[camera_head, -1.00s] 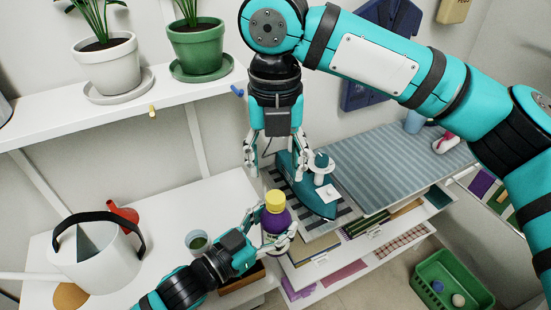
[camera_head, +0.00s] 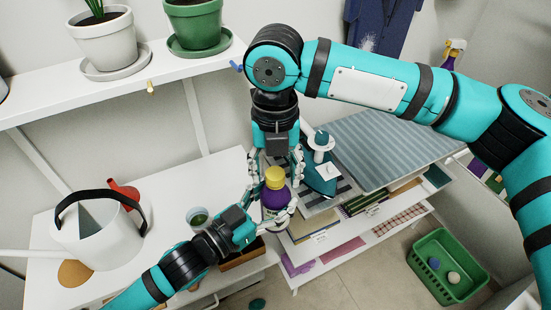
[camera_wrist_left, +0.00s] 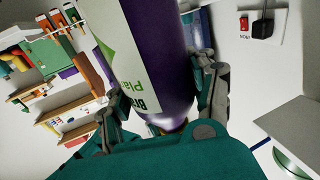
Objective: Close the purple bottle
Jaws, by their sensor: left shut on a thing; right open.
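The purple bottle (camera_head: 272,193) stands roughly upright above the table, with a yellow cap (camera_head: 274,175) on its top. Whether the cap is fully seated cannot be told. My left gripper (camera_head: 277,216) is shut around the bottle's lower body. In the left wrist view the purple bottle (camera_wrist_left: 173,50) with its white and green label fills the middle, between the fingers of my left gripper (camera_wrist_left: 160,105). My right gripper (camera_head: 275,178) points down over the bottle, open, with its fingers on either side of the cap. Contact with the cap cannot be told.
A teal iron (camera_head: 322,180) stands close to the right of the bottle, by a striped ironing surface (camera_head: 385,145). A glass (camera_head: 197,217) and a white watering can (camera_head: 97,235) are on the white table (camera_head: 170,190). A green basket (camera_head: 448,265) is on the floor.

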